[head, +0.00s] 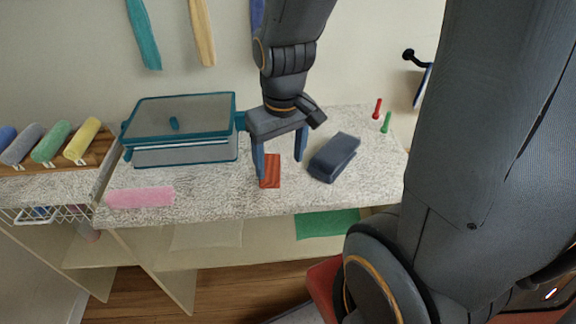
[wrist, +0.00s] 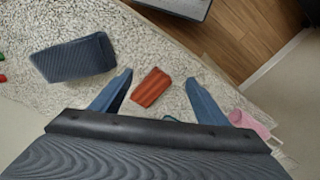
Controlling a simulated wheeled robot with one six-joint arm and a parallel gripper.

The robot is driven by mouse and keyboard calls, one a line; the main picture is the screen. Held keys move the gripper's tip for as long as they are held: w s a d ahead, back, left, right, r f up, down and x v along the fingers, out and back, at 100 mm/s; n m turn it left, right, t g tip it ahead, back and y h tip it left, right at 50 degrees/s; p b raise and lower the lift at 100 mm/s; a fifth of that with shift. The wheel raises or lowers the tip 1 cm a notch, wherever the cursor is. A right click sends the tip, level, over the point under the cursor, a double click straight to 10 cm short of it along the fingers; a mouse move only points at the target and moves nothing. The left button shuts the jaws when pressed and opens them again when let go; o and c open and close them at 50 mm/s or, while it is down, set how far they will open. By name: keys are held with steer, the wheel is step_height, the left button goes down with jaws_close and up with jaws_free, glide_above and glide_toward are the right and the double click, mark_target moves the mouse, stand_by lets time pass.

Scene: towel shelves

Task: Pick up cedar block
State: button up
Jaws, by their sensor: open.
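The cedar block (head: 271,172) is a small reddish-brown wooden block lying on the speckled counter. My gripper (head: 279,168) is open above the counter, fingers pointing down, with the block between or just below its two blue fingers in the head view. In the wrist view the block (wrist: 151,88) shows between the fingertips of my gripper (wrist: 160,85), nearer the left one. A gap shows between the block and each finger there, and nothing is held. How high the fingertips are above the counter I cannot tell.
A dark blue-grey folded block (head: 334,157) lies close right of my gripper. A teal-rimmed lidded box (head: 185,130) stands left. A pink towel (head: 140,197) lies at the front left. Red (head: 377,108) and green (head: 386,122) pegs stand at the far right. Counter right of the pink towel is clear.

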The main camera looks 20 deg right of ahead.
mark_target(270, 167)
steer(key=o, duration=0.7)
steer(key=w+n, duration=0.3)
steer(key=shift+w+d+f+n, duration=0.2)
steer(key=shift+w+f+n, duration=0.05)
steer(key=shift+n, duration=0.15)
steer(key=w+n, duration=0.3)
steer(key=n, duration=0.2)
steer(key=w+f+n+g+b, duration=0.1)
steer(key=w+n, duration=0.1)
steer(key=shift+w+d+n, duration=0.1)
steer(key=shift+w+n, duration=0.2)
steer(key=shift+f, duration=0.55)
steer(key=shift+s+f+p, duration=0.15)
steer(key=shift+f+p, duration=0.4)
steer(key=shift+f, duration=1.15)
steer(key=shift+s+f+p, duration=0.1)
steer(key=shift+f+p, duration=0.4)
steer(key=shift+f, duration=1.2)
